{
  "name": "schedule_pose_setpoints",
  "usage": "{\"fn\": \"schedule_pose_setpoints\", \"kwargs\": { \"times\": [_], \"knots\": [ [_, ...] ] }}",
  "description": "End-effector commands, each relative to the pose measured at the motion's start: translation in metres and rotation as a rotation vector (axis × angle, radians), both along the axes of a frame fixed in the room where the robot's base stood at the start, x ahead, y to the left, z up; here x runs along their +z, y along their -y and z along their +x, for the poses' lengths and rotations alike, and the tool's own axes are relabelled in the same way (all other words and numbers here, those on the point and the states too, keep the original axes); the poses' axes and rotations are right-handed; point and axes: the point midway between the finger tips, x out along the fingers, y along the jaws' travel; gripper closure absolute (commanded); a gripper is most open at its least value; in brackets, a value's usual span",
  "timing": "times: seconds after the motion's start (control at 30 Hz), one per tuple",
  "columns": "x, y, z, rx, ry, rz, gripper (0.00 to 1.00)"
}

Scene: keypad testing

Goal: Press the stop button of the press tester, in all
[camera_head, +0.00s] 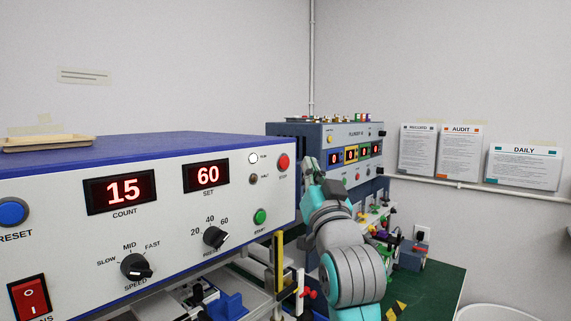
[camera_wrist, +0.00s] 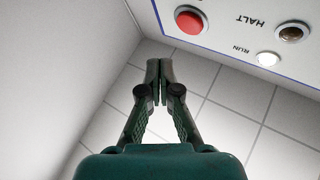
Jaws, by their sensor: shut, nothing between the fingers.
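The press tester (camera_head: 140,215) has a white front panel and a blue top, and fills the left of the head view. Its red stop button (camera_head: 283,162) is at the panel's upper right and is not covered. In the wrist view the stop button (camera_wrist: 191,19) is at the top, with the lit white RUN lamp (camera_wrist: 267,59) and the dark HALT lamp (camera_wrist: 292,33) beside it. My gripper (camera_head: 309,163) is just right of the stop button in the head view. In the wrist view my gripper (camera_wrist: 160,66) is shut and empty, below and left of the button, apparently apart from it.
The count display (camera_head: 123,190) reads 15 and the set display (camera_head: 207,176) reads 60. The green start button (camera_head: 260,216) is below the stop button. A second blue-grey instrument (camera_head: 325,137) stands behind my arm. Notices (camera_head: 462,152) hang on the right wall.

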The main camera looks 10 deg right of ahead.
Motion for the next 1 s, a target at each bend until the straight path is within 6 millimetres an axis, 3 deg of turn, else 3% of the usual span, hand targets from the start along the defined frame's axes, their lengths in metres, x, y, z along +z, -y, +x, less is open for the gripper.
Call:
{"fn": "schedule_pose_setpoints", "kwargs": {
  "times": [0.33, 1.0],
  "knots": [
    [0.000, -0.016, 0.023, -0.001, -0.001, 0.000, 1.00],
    [0.000, -0.018, 0.025, -0.001, 0.000, 0.000, 1.00]
  ]
}}
